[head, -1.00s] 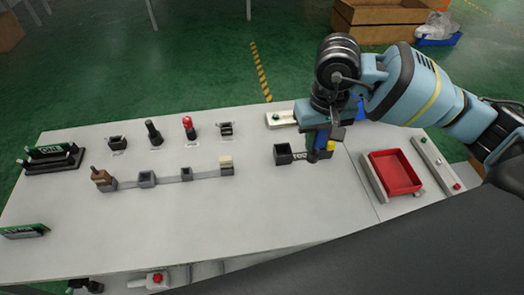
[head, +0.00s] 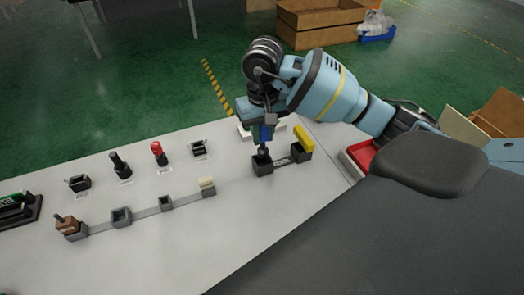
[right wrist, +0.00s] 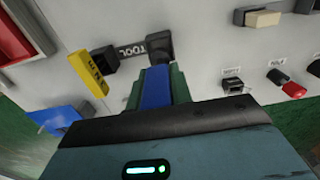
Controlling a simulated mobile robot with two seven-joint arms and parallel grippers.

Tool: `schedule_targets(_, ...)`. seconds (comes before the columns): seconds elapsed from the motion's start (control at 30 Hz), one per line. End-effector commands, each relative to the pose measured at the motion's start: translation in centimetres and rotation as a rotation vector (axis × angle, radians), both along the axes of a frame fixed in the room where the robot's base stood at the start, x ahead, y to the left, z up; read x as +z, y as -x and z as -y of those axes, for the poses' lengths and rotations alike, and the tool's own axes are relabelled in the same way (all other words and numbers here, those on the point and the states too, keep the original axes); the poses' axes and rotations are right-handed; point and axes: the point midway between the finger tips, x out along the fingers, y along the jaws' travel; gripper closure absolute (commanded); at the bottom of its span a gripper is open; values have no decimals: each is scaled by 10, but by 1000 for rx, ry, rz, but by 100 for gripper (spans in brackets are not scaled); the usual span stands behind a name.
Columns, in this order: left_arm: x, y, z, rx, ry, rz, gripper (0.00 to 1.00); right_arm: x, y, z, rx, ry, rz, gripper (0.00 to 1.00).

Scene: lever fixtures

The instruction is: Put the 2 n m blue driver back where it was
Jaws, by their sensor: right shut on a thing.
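My right gripper (head: 264,133) is shut on the blue driver (head: 265,134), which is upright with its lower end at the left socket (head: 262,166) of the tool holder. I cannot tell how far the tip is inside. The right wrist view shows the blue driver (right wrist: 157,88) between the green fingers, lined up with that dark socket (right wrist: 159,46). A yellow driver (head: 304,138) stands in the holder's right socket (head: 300,153); it also shows in the right wrist view (right wrist: 90,74). The "TOOL" label (right wrist: 131,51) lies between the sockets. My left gripper is not in view.
Left of the holder is a row of sockets, with a brown-topped block (head: 71,226) and a cream-topped block (head: 207,184). Behind stand a black knob (head: 120,165) and a red-topped knob (head: 158,153). A red tray (head: 362,155) is at right, partly hidden.

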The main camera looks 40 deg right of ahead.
Motion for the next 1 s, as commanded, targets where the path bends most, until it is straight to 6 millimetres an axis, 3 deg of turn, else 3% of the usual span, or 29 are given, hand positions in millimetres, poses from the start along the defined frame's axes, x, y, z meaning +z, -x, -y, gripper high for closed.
schedule_targets(0.13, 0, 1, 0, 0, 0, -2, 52, -17, 0, 0, 0, -1, 1, 100)
schedule_targets(0.43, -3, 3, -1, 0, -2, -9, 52, -27, 0, 0, 0, -1, 1, 100)
schedule_targets(0.7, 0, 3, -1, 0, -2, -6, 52, -58, 0, 0, -1, -1, 1, 100)
schedule_targets(1.0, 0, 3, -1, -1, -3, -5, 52, -60, 0, 0, 0, 0, 3, 100)
